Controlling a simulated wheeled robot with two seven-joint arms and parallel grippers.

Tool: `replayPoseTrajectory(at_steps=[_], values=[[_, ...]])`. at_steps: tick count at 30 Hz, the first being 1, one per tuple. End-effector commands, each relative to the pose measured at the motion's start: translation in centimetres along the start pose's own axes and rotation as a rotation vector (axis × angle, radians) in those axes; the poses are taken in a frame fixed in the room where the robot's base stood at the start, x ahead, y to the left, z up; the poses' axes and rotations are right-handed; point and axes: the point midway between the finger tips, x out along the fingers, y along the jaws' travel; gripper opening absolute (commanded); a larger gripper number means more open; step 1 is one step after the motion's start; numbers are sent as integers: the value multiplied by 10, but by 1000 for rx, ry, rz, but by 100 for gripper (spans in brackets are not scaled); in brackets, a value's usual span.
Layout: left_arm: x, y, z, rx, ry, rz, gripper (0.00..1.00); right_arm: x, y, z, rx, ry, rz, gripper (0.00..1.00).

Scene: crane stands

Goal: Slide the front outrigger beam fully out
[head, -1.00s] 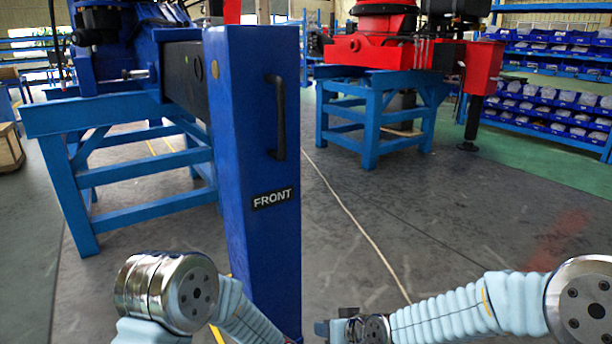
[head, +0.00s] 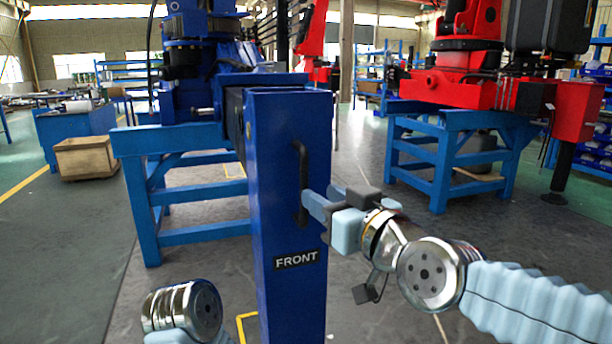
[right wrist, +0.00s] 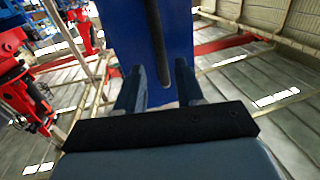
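The front outrigger beam (head: 290,225) is a tall blue box end with a FRONT label (head: 297,260) and a black vertical handle (head: 300,165). A dark beam section (head: 234,122) joins it to the blue crane behind. My right gripper (head: 310,203) is at the lower part of the handle, coming from the right. In the right wrist view the fingers (right wrist: 158,88) are apart, with the handle (right wrist: 153,35) running down between them against the blue face. Whether they touch it is unclear. My left gripper is out of view; only part of its arm shows at the bottom left.
The blue crane stands on a blue frame stand (head: 150,185). A red crane (head: 455,88) on another blue stand (head: 440,165) is at the right. A wooden crate (head: 85,157) sits at the left. The floor in front is mostly clear.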

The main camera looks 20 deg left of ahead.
Motion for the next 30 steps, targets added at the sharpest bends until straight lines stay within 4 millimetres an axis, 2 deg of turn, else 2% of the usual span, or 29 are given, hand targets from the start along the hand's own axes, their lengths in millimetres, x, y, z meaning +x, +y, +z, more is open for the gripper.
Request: replayPoseTrajectory(at_steps=[3,9,14,22,27,30], values=[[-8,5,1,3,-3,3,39,28,-1,-2,2,-2,-1,37],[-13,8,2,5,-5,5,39,60,0,0,1,-2,0,37],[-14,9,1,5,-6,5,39,70,0,1,1,-1,0,37],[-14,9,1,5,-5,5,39,71,0,1,1,0,1,37],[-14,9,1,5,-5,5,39,70,0,1,1,0,1,11],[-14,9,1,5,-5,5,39,70,0,1,1,-1,1,0]])
